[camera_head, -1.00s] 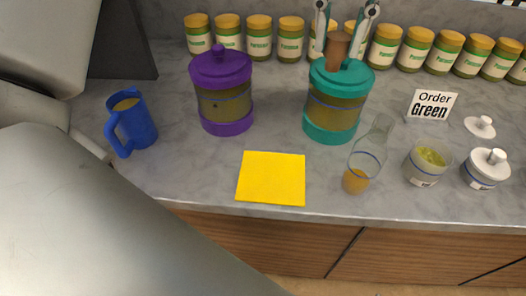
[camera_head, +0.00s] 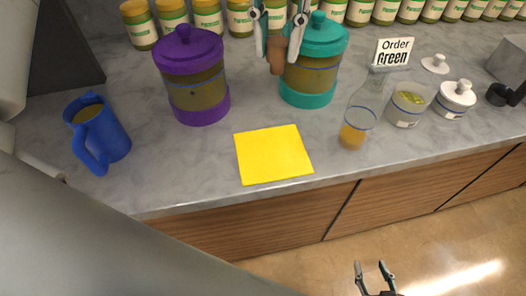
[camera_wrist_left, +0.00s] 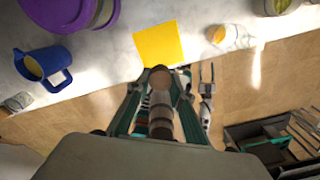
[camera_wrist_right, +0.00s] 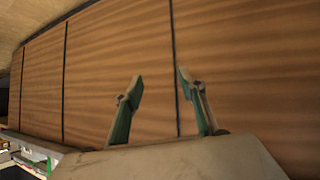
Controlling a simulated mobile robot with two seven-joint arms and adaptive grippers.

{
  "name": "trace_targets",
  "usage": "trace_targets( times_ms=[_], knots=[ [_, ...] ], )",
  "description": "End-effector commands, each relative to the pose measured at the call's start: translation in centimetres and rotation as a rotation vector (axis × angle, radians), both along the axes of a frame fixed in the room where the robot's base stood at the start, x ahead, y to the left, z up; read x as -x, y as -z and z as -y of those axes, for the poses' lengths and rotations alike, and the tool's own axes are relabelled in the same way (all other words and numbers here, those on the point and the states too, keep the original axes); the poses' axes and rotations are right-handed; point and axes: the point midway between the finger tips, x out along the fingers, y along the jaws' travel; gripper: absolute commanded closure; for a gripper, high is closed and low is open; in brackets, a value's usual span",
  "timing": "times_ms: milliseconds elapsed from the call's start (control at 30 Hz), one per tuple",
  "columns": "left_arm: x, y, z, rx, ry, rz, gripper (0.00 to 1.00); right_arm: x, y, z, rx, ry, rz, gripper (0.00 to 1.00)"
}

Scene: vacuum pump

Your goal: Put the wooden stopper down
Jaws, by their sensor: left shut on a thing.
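The brown wooden stopper (camera_head: 277,56) is held between the fingers of my left gripper (camera_head: 279,42), which is shut on it. In the head view it overlaps the left edge of the teal-lidded jar (camera_head: 308,77). In the left wrist view the stopper (camera_wrist_left: 160,78) sits between the fingertips, below the yellow mat (camera_wrist_left: 158,44) in the picture. The yellow mat (camera_head: 272,155) lies flat and bare on the counter. My right gripper (camera_head: 371,266) is open and empty, low in front of the counter. In the right wrist view its fingers (camera_wrist_right: 160,77) are apart before wooden cabinet fronts.
On the grey counter (camera_head: 200,165) stand a purple-lidded jar (camera_head: 191,82), a blue jug (camera_head: 98,132), a glass flask (camera_head: 359,117), a glass cup (camera_head: 406,106), a white-lidded pot (camera_head: 455,100) and an order sign (camera_head: 394,53). Several labelled jars line the back. Bare counter surrounds the mat.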

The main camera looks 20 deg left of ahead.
Motion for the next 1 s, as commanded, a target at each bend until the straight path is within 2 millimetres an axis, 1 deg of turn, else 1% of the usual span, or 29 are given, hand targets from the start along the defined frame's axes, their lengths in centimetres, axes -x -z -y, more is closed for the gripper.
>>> trace_targets(
  times_ms=[167, 267, 700, 833, 900, 1000],
  knots=[
    [0.0, 0.7, 0.0, 0.001, 0.01, -0.002, 0.89, 0.0, 0.2, 0.0, 0.001, -0.001, 0.0, 0.6],
    [0.0, 2.2, 0.0, 0.0, 0.011, -0.005, 0.89, 0.0, 0.4, 0.0, 0.001, 0.0, -0.001, 0.6],
    [0.1, 12.7, 0.0, 0.001, 0.012, -0.008, 0.89, -0.5, 1.0, 0.5, 0.016, 0.0, 0.009, 0.6],
    [0.1, 14.9, 0.0, 0.001, 0.01, -0.006, 0.89, -0.6, 1.2, 0.5, 0.019, 0.0, 0.008, 0.6],
    [0.0, 15.6, 0.0, 0.001, 0.01, -0.003, 0.89, -0.6, 1.2, 0.5, 0.019, -0.001, 0.009, 0.6],
    [0.0, 16.2, 0.0, 0.001, 0.009, -0.003, 0.89, -0.6, 1.2, 0.5, 0.02, -0.001, 0.01, 0.6]
  ],
)
